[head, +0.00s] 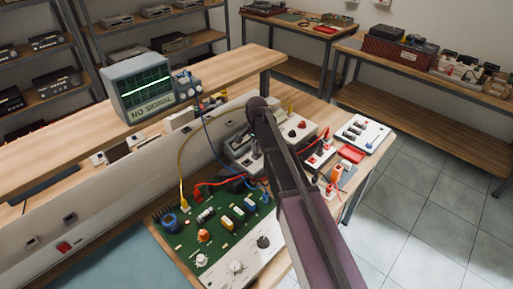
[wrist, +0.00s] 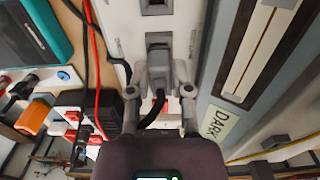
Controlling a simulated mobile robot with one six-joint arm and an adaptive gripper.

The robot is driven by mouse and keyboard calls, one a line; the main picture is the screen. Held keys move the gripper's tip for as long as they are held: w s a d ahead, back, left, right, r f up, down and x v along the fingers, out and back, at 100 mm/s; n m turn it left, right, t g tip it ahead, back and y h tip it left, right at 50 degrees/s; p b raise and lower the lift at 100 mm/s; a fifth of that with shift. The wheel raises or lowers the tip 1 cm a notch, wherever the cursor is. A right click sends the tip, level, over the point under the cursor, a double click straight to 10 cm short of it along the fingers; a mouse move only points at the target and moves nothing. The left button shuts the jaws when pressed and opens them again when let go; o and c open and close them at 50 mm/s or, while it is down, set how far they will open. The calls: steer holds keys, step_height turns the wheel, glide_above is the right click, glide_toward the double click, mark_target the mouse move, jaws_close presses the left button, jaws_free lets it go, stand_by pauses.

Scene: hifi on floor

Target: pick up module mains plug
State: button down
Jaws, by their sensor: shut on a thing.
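The module mains plug (wrist: 159,66) is a grey block between my fingers in the wrist view, with a black cable running from its near end. My gripper (wrist: 166,84) is shut on it, one finger on each side. The plug's far end is at a dark socket (wrist: 158,40) in a pale panel. I cannot tell whether it sits in the socket or just in front of it. In the head view my arm crosses the middle of the bench, and the gripper and plug cannot be made out.
A green circuit board module (head: 215,222) lies on the bench, with red and yellow leads nearby. A red lead (wrist: 96,60) and black cables run left of my gripper. A blue-grey case labelled DARK (wrist: 218,123) stands close on the right. A "NO SIGNAL" oscilloscope (head: 143,86) is on the shelf.

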steer(key=shift+r+p, duration=1.4)
steer(key=shift+r, duration=0.15)
steer(key=s+r+p, duration=0.1)
steer(key=s, duration=1.5)
steer(key=shift+r, duration=0.1)
